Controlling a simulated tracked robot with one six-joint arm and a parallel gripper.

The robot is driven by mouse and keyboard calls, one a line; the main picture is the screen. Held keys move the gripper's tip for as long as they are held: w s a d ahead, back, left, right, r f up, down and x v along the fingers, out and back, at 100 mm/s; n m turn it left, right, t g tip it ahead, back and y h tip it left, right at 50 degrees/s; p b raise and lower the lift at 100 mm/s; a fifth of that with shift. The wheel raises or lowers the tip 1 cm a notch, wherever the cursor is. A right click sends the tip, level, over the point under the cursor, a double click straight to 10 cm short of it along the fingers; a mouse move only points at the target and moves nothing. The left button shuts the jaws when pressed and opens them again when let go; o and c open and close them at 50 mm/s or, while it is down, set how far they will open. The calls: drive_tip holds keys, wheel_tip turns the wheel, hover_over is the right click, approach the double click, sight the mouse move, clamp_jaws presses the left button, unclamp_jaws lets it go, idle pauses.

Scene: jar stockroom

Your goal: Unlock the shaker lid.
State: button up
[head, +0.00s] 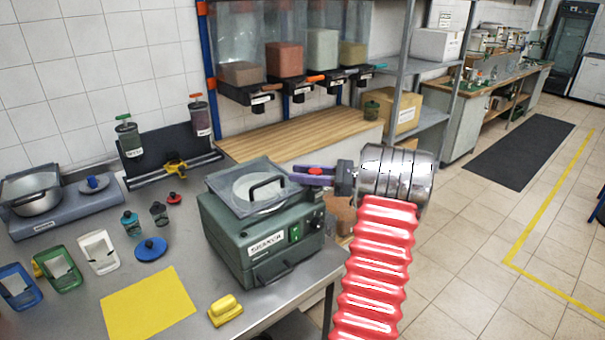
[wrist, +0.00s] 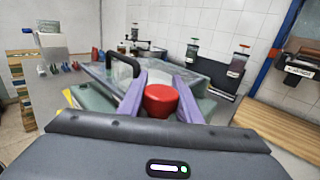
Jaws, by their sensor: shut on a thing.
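The shaker (head: 262,240) is a green box labelled SHAKER on the steel bench. Its see-through lid (head: 225,195) has a black handle (head: 267,187) and lies over the top. In the wrist view the handle (wrist: 122,68) stands left of a round red knob (wrist: 161,99). My gripper (head: 303,175) reaches in from the right at the shaker's right edge. Its purple fingers, also in the wrist view (wrist: 161,92), are on both sides of the red knob and shut on it. In the head view the fingers hide the knob.
A yellow mat (head: 148,304) and a yellow block (head: 226,310) lie in front of the shaker. Small jars and a blue lid (head: 151,249) are to its left. A wooden shelf board (head: 290,136) and dispensers stand behind. Open floor is right.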

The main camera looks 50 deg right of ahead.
drive_tip(key=shift+s+a+n+g+y, duration=0.1)
drive_tip(key=shift+a+n+g+y, duration=0.1)
drive_tip(key=shift+n+g+y, duration=0.65)
drive_tip(key=shift+s+a+n+g+y, duration=0.1)
drive_tip(key=shift+a+n+g+y, duration=0.1)
drive_tip(key=shift+n+g+y, duration=0.65)
drive_tip(key=shift+y, duration=0.4)
drive_tip(key=o, duration=1.1)
drive_tip(key=shift+s, duration=0.1)
